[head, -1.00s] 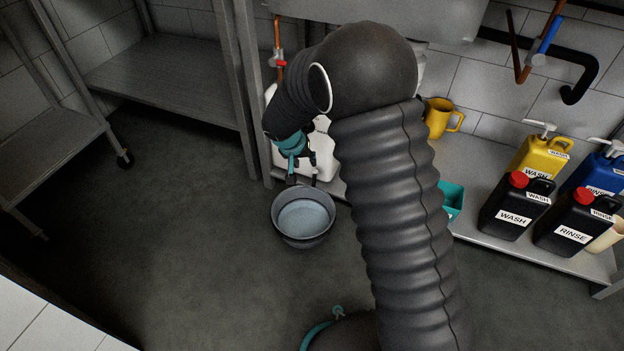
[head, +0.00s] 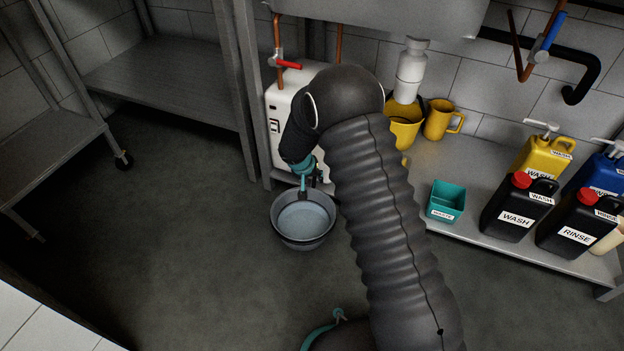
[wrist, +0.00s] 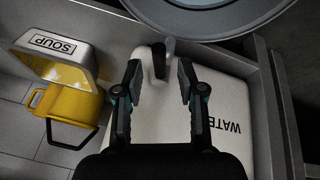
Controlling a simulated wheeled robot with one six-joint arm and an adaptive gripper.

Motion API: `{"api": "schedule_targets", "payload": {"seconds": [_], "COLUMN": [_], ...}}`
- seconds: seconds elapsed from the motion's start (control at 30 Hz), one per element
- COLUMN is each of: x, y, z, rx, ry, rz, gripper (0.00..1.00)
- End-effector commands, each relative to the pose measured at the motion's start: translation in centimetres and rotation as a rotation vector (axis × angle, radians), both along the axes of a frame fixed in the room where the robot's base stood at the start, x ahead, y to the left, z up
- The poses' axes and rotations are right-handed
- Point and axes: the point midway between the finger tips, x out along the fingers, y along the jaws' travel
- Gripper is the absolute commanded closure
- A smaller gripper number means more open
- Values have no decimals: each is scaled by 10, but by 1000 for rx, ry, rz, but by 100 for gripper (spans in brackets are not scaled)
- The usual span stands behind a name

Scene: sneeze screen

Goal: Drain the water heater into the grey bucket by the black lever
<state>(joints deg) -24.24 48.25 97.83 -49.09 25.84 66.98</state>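The white water heater (head: 286,105) stands on the low shelf, partly hidden by my arm in the head view. Its lettered white face (wrist: 205,115) fills the middle of the wrist view. A small black lever (wrist: 158,61) shows on it, between and just beyond my fingertips. My gripper (wrist: 160,75) is open, with a finger to either side of the lever's line and nothing held. Whether a finger touches the lever cannot be told. The grey bucket (head: 303,242) stands on the floor below the heater; its rim (wrist: 215,34) crosses the top of the wrist view. Its pale inside shows no clear water.
A red-handled valve (head: 289,65) is on a copper pipe above the heater. A yellow bucket (head: 403,132), a yellow jug (head: 440,118), a teal bin (head: 446,202) and several labelled jugs share the shelf. The floor left of the grey bucket is clear.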

Motion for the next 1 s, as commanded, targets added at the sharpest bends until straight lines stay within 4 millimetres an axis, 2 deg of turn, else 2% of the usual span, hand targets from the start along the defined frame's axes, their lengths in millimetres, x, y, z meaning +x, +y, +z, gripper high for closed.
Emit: {"api": "schedule_targets", "payload": {"seconds": [0.37, 0.53, 1.0], "x": [2, 2, 2], "y": [-1, -1, -4], "z": [-5, -5, -5], "rx": [0, 0, -1], "ry": [0, 0, 1], "rz": [0, 0, 55], "gripper": [61, 100, 100]}}
